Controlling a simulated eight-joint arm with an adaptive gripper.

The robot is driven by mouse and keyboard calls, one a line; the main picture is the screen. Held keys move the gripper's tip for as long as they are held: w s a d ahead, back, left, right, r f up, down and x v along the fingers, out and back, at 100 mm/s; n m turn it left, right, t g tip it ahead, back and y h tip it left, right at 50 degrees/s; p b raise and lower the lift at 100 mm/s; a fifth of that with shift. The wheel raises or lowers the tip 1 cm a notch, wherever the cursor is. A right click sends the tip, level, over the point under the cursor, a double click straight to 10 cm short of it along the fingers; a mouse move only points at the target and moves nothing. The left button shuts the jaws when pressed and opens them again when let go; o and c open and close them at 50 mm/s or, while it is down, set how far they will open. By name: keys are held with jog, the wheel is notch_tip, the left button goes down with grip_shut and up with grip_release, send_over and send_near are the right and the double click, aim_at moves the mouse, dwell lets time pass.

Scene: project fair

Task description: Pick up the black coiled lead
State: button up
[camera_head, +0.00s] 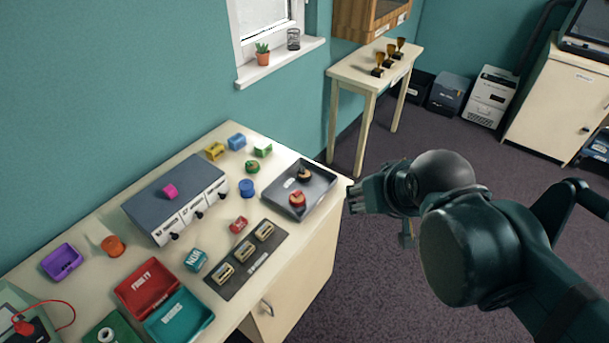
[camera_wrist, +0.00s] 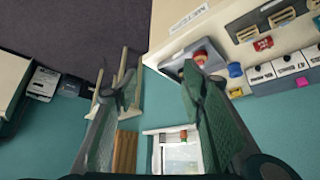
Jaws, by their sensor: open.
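A small dark round item with a tan middle, apparently the black coiled lead (camera_head: 304,175), lies in the back part of a grey tray (camera_head: 322,190) at the table's right end. A red coiled item (camera_head: 297,199) lies in front of it in the same tray. My gripper (camera_head: 354,197) is in the air to the right of the tray, apart from the lead. In the wrist view my gripper (camera_wrist: 158,80) has its fingers spread with nothing between them. The tray (camera_wrist: 172,66) shows there beside the right fingertip, with the red item (camera_wrist: 201,57); the black lead cannot be made out clearly.
Left of the tray are a blue round item (camera_head: 247,188), a green coiled item (camera_head: 252,167) and a grey box with drawers (camera_head: 180,190). A dark slotted holder (camera_head: 232,279) lies at the table's front edge. A narrow table with trophies (camera_head: 350,72) stands behind.

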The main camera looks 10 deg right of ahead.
jog(key=shift+w+r, duration=0.1)
jog(key=n+g+p, duration=0.7)
jog(key=n+p, duration=0.2)
jog(key=n, duration=0.5)
send_over(306, 171)
jog(key=f, duration=1.1)
jog(key=shift+s+d+f, duration=0.2)
jog(key=shift+s+f, duration=0.05)
jog(key=shift+f, duration=0.05)
jog(key=shift+w+a+f, duration=0.15)
jog(key=shift+w+f, duration=0.05)
jog(key=shift+f, duration=0.2)
jog(key=shift+w+a+f, duration=0.1)
jog(key=shift+w+f, duration=0.05)
jog(key=shift+f, duration=0.25)
jog(key=shift+f, duration=1.3)
